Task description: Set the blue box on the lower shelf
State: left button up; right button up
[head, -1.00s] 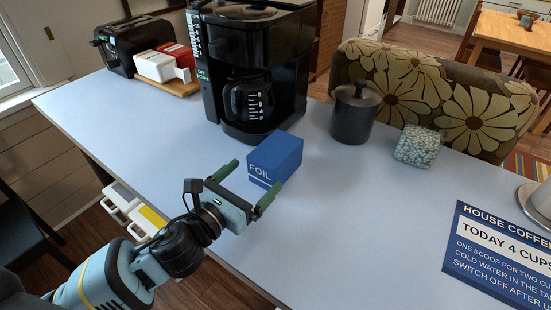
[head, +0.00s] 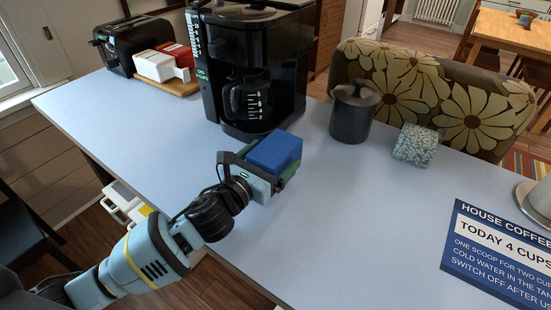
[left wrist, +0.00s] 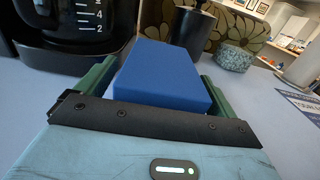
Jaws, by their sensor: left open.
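The blue box (head: 274,151) stands on the light blue table (head: 330,225), just in front of the coffee maker. My left gripper (head: 263,168) has its green fingers on either side of the box and its palm close to the near face. In the left wrist view the box (left wrist: 163,78) lies between the open fingers (left wrist: 160,88), with a small gap visible beside it. The label on the box's near face is hidden by the gripper. My right gripper is not in view. No lower shelf can be made out.
The black coffee maker (head: 258,60) stands right behind the box. A dark lidded canister (head: 353,115) and a speckled block (head: 415,146) stand to the right. A printed sign (head: 500,250) lies at the right. The table's front middle is clear.

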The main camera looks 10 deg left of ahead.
pick_arm(q)
jog(key=c, duration=1.2)
jog(key=shift+c, duration=0.8)
jog(key=shift+r, duration=0.2)
